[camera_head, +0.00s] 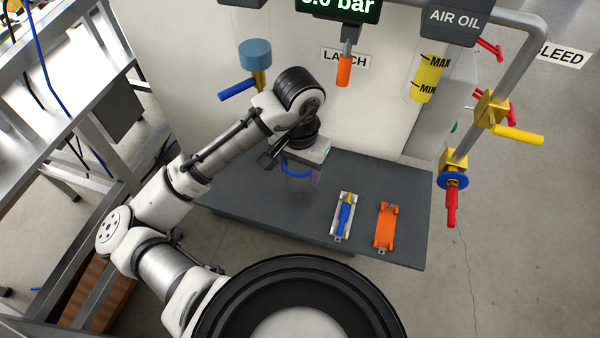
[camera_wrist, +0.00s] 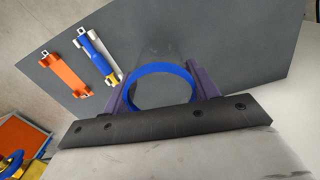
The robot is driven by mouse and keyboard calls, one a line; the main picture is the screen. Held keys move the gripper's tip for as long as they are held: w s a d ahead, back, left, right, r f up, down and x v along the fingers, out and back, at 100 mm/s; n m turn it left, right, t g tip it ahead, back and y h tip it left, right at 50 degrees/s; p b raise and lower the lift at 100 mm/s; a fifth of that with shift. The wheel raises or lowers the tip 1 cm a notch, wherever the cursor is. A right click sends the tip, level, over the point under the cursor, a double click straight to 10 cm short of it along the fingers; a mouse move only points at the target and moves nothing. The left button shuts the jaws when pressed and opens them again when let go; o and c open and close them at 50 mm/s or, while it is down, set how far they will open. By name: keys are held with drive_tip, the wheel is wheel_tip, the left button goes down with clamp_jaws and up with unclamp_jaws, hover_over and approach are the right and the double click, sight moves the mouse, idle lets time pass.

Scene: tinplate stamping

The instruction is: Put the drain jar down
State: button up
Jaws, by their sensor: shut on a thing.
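The drain jar is clear with a blue ring; in the wrist view its ring (camera_wrist: 162,68) sits between my two purple fingers. In the head view the jar (camera_head: 297,174) shows faintly below my wrist, over the left part of the dark grey table (camera_head: 250,206). My gripper (camera_head: 300,168) is shut on the jar, one finger on each side of it, also in the wrist view (camera_wrist: 162,88). The jar looks upright and low over the table. I cannot tell whether its base touches the top.
A blue-handled valve in a white holder (camera_head: 343,214) and an orange holder (camera_head: 385,226) lie on the table to the right. The machine panel (camera_head: 190,80) stands behind, with a blue-handled valve (camera_head: 238,90) and an orange latch handle (camera_head: 344,72). Tabletop around the jar is clear.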

wheel_tip(320, 180, down, 2)
drive_tip(key=shift+f, duration=0.25)
drive_tip(key=shift+w+f+p, duration=0.1)
drive_tip(key=shift+f+p, duration=0.15)
drive_tip(key=shift+p, duration=0.25)
drive_tip(key=shift+d+f, duration=0.1)
drive_tip(key=shift+f, duration=0.15)
drive_tip(key=shift+w, duration=0.1)
drive_tip(key=shift+f, duration=0.2)
drive_tip(key=o, duration=1)
